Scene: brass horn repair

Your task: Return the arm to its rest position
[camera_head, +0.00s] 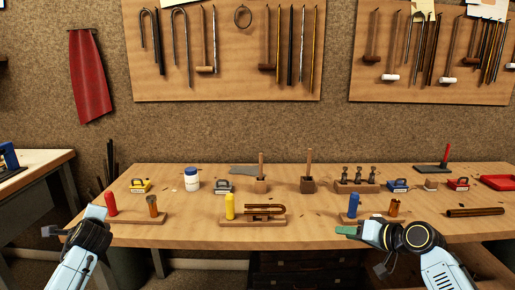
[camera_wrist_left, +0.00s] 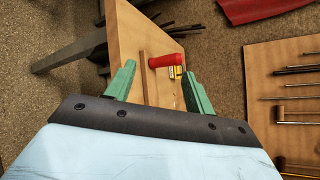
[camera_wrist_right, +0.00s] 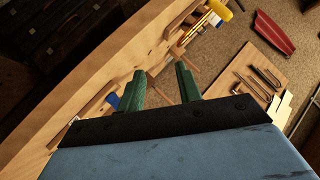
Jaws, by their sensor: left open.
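My left gripper (camera_wrist_left: 158,70) is open and empty in the left wrist view, its two green fingers apart. A red-handled tool (camera_wrist_left: 166,60) shows beyond its fingers; in the head view the red handle (camera_head: 111,203) stands at the bench's left front, beside my left wrist. My right gripper (camera_wrist_right: 160,70) has its green fingers apart with nothing between them. In the head view it is at the bench's front edge, just left of and below the blue handle (camera_head: 353,205). Both arms reach up from the lower corners.
The wooden bench (camera_head: 190,235) holds a yellow bottle (camera_head: 230,206), a horn slide (camera_head: 265,210), a white jar (camera_head: 192,180) and several small blocks. A brown rod (camera_head: 475,212) lies at the right. Tool boards hang on the wall. The front middle of the bench is mostly clear.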

